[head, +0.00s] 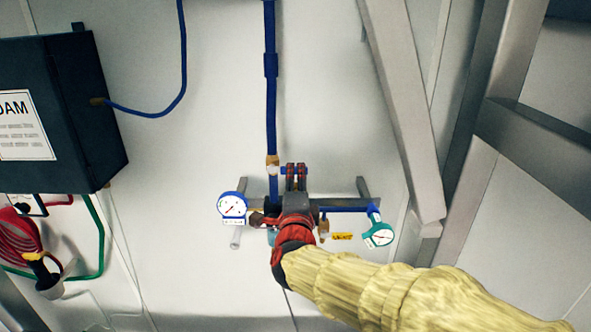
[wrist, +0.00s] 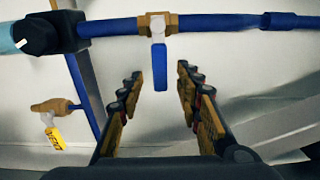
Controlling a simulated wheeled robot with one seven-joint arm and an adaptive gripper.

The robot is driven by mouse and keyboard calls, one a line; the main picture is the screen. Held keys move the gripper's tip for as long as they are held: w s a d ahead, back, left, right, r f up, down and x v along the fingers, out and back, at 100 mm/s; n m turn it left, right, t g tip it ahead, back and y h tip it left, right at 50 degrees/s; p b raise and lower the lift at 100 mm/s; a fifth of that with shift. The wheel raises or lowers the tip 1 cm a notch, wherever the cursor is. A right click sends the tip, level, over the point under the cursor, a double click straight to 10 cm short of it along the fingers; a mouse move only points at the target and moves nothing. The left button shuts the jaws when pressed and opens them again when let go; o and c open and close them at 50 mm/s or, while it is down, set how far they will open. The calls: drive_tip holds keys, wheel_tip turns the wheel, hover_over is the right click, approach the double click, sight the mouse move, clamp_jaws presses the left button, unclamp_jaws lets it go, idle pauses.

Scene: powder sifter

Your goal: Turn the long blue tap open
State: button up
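The long blue tap (wrist: 160,66) is a flat blue lever on a brass valve body (wrist: 158,23) in the wrist view. The lever stands square to the blue pipe (wrist: 215,23) and points down toward my gripper. The same brass valve body (head: 272,166) shows in the head view on the upright pipe. My gripper (wrist: 157,82) is open. One finger is on each side of the lever's free end, with a visible gap on both sides. In the head view my gripper (head: 296,169) is just right of the valve, and my wrist hides the pipework below.
A black knob (wrist: 47,33) sits on the pipe left of the valve in the wrist view. A white gauge (head: 232,206) and a teal gauge (head: 378,235) flank my wrist. A grey beam (head: 405,110) is at right.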

sight(296, 173)
drive_tip(key=w, duration=0.5)
drive_tip(key=shift+p, duration=0.4)
drive_tip(key=shift+s, duration=0.1)
drive_tip(key=c, duration=0.3)
clamp_jaws()
